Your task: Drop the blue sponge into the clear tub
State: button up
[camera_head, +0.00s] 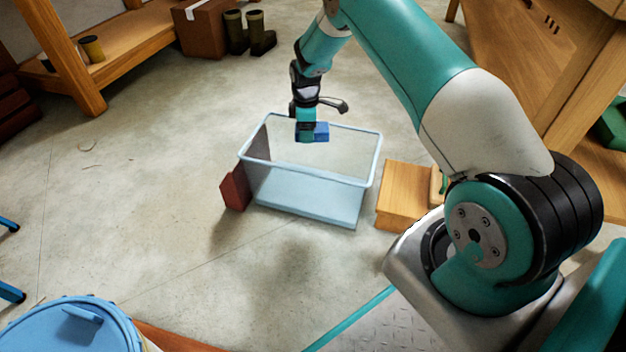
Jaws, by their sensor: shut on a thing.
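The blue sponge (321,131) is a small blue block. My gripper (306,134) is shut on it, with the sponge showing to the right of the fingers. The clear tub (310,182) stands on the floor with a pale blue rim and see-through walls. In the picture the sponge and gripper overlap the tub's opening near its back rim. How high they are over the tub is hard to tell from this one view.
A dark red block (235,190) stands by the tub's left side. A wooden box (403,192) is close on its right. A blue-lidded bucket (70,327) is at the bottom left. Boots (249,33) and a cardboard box (203,28) stand at the back. The left floor is mostly clear.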

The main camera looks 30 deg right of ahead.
notch_tip(320, 180, down, 2)
jog(key=shift+f+b, duration=0.25)
jog(key=shift+b, duration=0.45)
jog(key=shift+r, duration=0.1)
jog(key=o, duration=1)
jog(key=shift+o, duration=0.2)
jog(key=shift+r, duration=0.1)
notch_tip(320, 180, up, 17)
jog(key=p, duration=0.8)
jog(key=shift+p, duration=0.3)
jog(key=shift+s+r, duration=0.1)
